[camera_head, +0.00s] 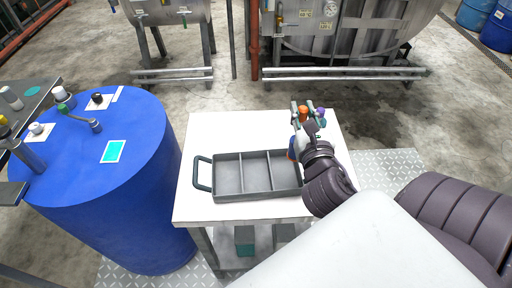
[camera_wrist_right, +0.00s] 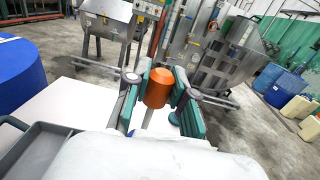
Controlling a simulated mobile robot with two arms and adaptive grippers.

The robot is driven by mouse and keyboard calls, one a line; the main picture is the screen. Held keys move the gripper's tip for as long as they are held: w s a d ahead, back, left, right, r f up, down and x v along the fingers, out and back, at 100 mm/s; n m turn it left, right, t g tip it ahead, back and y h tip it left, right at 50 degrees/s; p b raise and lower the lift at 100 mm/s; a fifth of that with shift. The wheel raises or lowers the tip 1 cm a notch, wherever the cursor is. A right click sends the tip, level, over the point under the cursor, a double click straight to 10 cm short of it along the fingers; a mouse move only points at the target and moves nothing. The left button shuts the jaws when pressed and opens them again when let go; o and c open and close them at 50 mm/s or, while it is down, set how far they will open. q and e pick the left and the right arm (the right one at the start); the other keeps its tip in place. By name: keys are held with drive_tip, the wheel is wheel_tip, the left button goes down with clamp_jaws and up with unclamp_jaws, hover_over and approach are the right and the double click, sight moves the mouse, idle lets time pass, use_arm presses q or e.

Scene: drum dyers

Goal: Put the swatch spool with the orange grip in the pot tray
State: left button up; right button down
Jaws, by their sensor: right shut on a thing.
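The swatch spool's orange grip (camera_head: 303,114) shows at the far right part of the white table, between the fingers of my right gripper (camera_head: 308,108). In the right wrist view the orange grip (camera_wrist_right: 159,87) sits between the teal finger pads of my right gripper (camera_wrist_right: 160,88), which is shut on it. The spool's lower part is mostly hidden. The grey pot tray (camera_head: 204,174) lies on the table to the left of the gripper. Its three compartments look empty. The tray's edge (camera_wrist_right: 35,150) also shows in the right wrist view. My left gripper is not in view.
A large blue drum (camera_head: 70,200) stands left of the table (camera_head: 225,125). The table's back left is clear.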

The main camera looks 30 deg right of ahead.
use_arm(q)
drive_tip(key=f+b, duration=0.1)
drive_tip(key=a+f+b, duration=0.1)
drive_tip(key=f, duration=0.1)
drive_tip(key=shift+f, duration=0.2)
use_arm(e)
drive_tip(key=w+a+f, duration=0.5)
drive_tip(key=a+f, duration=0.4)
drive_tip(key=f, duration=0.1)
drive_tip(key=shift+w, duration=0.35)
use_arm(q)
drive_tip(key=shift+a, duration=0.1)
use_arm(e)
drive_tip(key=shift+f, duration=0.1)
drive_tip(key=shift+f, duration=0.1)
drive_tip(key=c, duration=1)
unclamp_jaws()
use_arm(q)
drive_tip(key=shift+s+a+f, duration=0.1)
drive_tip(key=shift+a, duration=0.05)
